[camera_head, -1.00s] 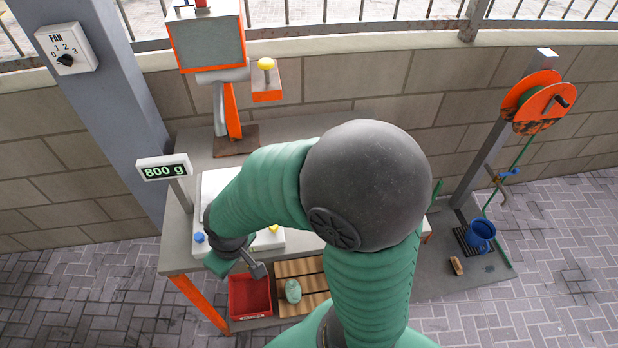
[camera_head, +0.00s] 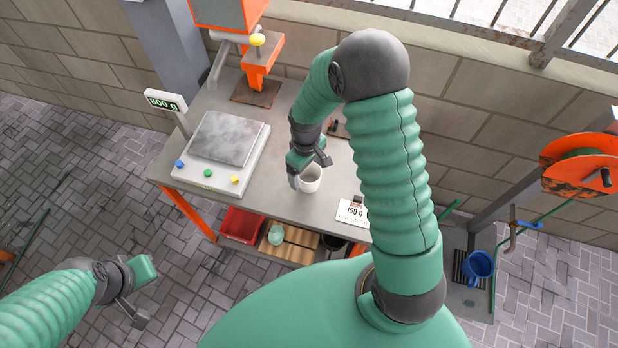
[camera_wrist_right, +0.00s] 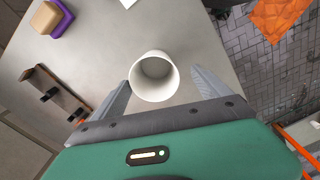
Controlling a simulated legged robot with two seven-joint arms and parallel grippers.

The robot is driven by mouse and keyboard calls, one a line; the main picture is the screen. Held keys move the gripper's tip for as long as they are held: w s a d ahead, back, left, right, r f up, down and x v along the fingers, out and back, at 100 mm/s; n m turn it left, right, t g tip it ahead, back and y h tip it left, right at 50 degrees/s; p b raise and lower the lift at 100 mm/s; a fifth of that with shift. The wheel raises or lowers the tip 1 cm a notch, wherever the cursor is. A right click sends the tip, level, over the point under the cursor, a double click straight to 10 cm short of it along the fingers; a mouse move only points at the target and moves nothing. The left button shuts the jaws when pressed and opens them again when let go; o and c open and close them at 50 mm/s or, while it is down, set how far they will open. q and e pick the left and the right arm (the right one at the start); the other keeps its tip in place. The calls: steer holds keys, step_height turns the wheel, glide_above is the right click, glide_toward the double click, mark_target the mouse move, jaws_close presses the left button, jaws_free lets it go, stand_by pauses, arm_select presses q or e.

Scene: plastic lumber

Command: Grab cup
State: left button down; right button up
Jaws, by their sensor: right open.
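A white, empty cup (camera_head: 311,180) stands upright on the grey table (camera_head: 270,200), right of the scale. My right gripper (camera_head: 308,172) is open at the cup. In the right wrist view, the cup (camera_wrist_right: 154,78) sits between the tips of the open right gripper (camera_wrist_right: 158,88), with its mouth facing the camera. I cannot tell whether either finger touches it. My left gripper (camera_head: 145,294) hangs at the lower left over the paving, empty, with its fingers apart.
A scale (camera_head: 228,140) with coloured buttons stands left of the cup. A "150 g" card (camera_head: 353,212) lies to the right. Below are a red bin (camera_head: 241,225) and a wooden slatted board (camera_head: 290,243). The wrist view shows a bracket with pegs (camera_wrist_right: 56,94).

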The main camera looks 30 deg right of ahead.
mark_target(309, 178)
steer(key=f, duration=0.2)
steer(key=d+f+p, duration=0.1)
steer(key=f, duration=0.2)
steer(key=shift+d+f, duration=0.1)
steer(key=shift+f, duration=0.25)
steer(key=shift+a, duration=0.2)
steer(key=c, duration=0.5)
steer(key=shift+d, duration=0.1)
steer(key=c, duration=0.9)
steer(key=shift+r, duration=0.1)
